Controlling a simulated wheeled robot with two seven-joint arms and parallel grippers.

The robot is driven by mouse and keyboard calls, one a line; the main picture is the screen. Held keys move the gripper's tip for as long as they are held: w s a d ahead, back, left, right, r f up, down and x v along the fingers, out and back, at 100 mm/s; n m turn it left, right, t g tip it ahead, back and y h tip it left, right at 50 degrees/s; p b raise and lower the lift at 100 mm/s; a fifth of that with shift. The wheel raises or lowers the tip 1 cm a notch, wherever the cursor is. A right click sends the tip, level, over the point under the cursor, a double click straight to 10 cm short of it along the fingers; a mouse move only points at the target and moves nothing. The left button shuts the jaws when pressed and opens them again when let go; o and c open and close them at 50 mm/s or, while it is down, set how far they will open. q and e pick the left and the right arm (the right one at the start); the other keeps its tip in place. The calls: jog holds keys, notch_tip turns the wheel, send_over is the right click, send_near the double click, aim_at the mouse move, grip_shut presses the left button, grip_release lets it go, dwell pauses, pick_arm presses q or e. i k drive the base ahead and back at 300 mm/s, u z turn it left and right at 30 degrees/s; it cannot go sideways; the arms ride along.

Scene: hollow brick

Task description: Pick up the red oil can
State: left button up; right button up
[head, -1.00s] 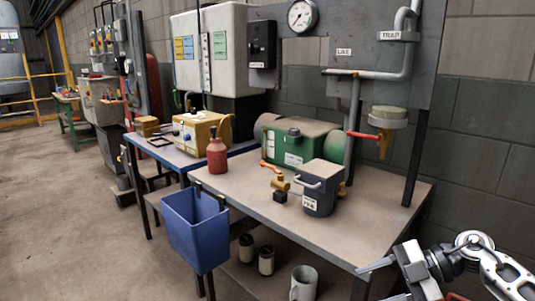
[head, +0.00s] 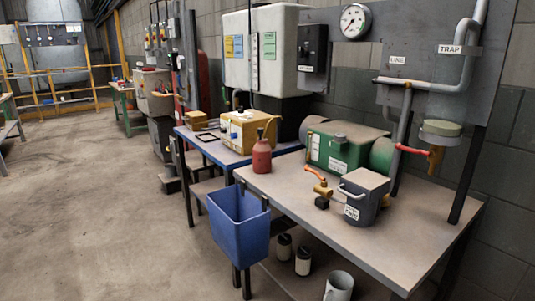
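Neither of my grippers shows in the head view now.
A blue bin (head: 239,226) hangs at the bench's left edge. A yellow box (head: 247,130) sits on the blue table behind. Open floor lies left.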

aim_at(262, 150)
jog(key=u, duration=0.2)
jog(key=i, duration=1.5)
jog(key=u, duration=0.95)
